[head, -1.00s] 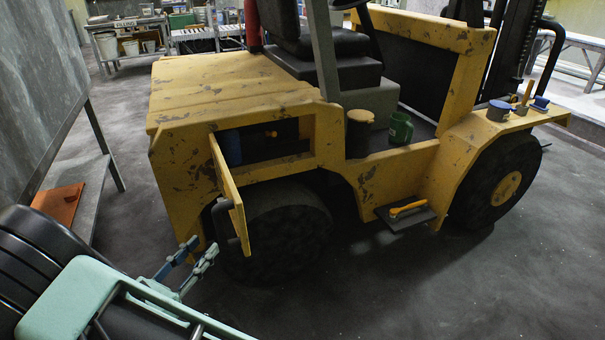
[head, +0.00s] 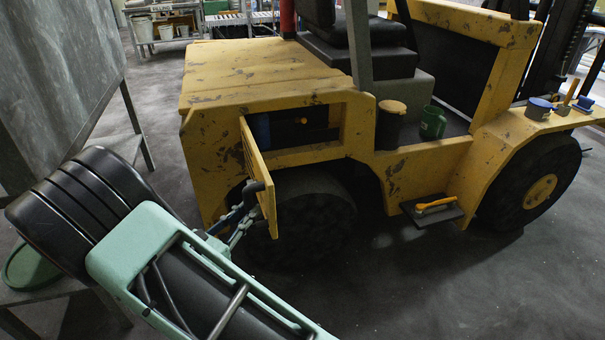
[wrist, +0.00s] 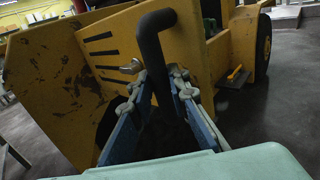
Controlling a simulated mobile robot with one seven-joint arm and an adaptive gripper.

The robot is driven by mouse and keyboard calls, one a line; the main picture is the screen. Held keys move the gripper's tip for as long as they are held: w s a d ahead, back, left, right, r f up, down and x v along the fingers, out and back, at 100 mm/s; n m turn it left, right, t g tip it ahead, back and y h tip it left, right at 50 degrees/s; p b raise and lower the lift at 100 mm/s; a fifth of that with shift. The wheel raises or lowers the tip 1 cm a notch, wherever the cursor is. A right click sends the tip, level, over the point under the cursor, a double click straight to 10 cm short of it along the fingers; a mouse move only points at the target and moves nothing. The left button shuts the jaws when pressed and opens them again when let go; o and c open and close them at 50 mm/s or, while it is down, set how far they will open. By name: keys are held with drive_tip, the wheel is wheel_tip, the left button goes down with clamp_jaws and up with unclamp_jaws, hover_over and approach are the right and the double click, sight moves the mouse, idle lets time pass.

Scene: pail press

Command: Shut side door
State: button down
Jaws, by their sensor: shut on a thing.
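The yellow side door (head: 259,170) of the forklift stands open, swung out from the compartment opening in the body. In the wrist view its slotted outer face (wrist: 108,48) shows, with a small metal latch. A thick black bar handle (wrist: 152,50) is on the door; it also shows in the head view (head: 254,187). My gripper (head: 246,208) is at the handle, on the outer side of the door. In the wrist view my gripper (wrist: 162,84) has one finger on each side of the handle and is shut on it. The handle's lower part is dark and hard to make out.
Inside the open compartment is a blue object (head: 262,130). A black wheel (head: 310,215) sits just behind and below the door. A yellow-lidded container (head: 391,122) and a green mug (head: 433,122) stand on the forklift. A grey board (head: 60,85) stands at left.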

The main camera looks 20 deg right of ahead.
drive_tip(key=d, duration=0.7)
drive_tip(key=shift+d+p, duration=0.25)
drive_tip(key=shift+p, duration=0.1)
drive_tip(key=shift+d, duration=0.15)
drive_tip(key=w+d, duration=0.2)
drive_tip(key=d, duration=0.5)
drive_tip(key=shift+d, duration=0.4)
drive_tip(key=shift+d, duration=0.1)
drive_tip(key=w+d, duration=0.3)
drive_tip(key=d, duration=0.4)
drive_tip(key=shift+w, duration=0.25)
drive_tip(key=shift+d, duration=0.15)
drive_tip(key=x, duration=0.8)
drive_tip(key=shift+d+b, duration=0.2)
drive_tip(key=shift+b, duration=0.2)
drive_tip(key=shift+s+f, duration=0.1)
